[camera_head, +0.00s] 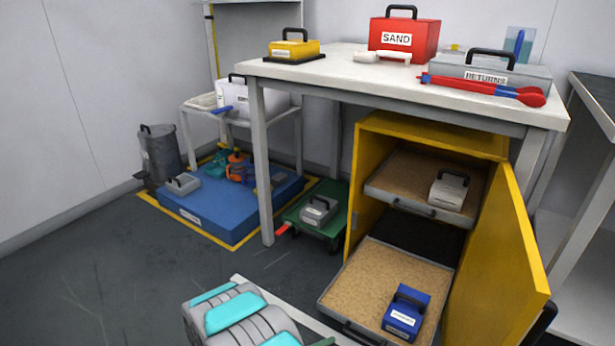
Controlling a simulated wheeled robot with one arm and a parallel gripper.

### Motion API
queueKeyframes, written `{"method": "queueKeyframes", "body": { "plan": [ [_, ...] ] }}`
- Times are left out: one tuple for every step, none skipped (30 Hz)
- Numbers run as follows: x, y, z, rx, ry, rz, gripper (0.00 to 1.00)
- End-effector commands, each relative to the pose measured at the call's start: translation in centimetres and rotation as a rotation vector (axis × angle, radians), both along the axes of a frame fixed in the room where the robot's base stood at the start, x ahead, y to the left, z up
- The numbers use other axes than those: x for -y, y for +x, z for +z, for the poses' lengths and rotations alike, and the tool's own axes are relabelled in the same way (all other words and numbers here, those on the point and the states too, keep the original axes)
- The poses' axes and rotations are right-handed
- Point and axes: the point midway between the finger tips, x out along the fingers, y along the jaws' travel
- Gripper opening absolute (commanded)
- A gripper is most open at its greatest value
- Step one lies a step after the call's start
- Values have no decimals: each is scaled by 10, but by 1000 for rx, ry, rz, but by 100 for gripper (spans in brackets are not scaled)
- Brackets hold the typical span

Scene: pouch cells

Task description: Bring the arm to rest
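A grey and cyan part of my own arm shows at the bottom of the head view, left of centre. My gripper is not in view, so I cannot see its fingers or whether it holds anything. A yellow cabinet (430,133) stands under the table with its door (507,262) open to the right. Its lower tray (378,270) is pulled out and bears a blue handled case (406,312). Its upper tray (400,177) bears a grey handled case (449,190).
The white table (340,75) bears a red SAND box (404,40), a yellow case (294,49), a grey RETURNS box (490,70) and red-blue tongs (485,88). A green cart (297,215) and blue platform (228,225) stand left. Floor at lower left is clear.

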Motion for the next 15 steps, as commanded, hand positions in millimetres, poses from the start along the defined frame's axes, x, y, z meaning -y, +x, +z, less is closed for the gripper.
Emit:
{"method": "queueKeyframes", "body": {
  "plan": [
    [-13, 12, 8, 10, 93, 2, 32],
    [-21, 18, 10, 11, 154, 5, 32],
    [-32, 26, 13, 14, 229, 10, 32],
    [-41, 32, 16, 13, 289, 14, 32],
    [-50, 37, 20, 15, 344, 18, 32],
    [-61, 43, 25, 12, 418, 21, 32],
    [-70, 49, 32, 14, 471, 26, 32],
    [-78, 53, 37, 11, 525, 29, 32],
    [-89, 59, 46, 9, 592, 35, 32],
    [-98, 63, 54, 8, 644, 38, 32],
    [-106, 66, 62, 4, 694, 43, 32],
    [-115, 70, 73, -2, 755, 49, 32],
    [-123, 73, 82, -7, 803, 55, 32],
    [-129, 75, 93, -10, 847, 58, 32],
    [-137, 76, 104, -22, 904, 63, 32]
  ]
}}
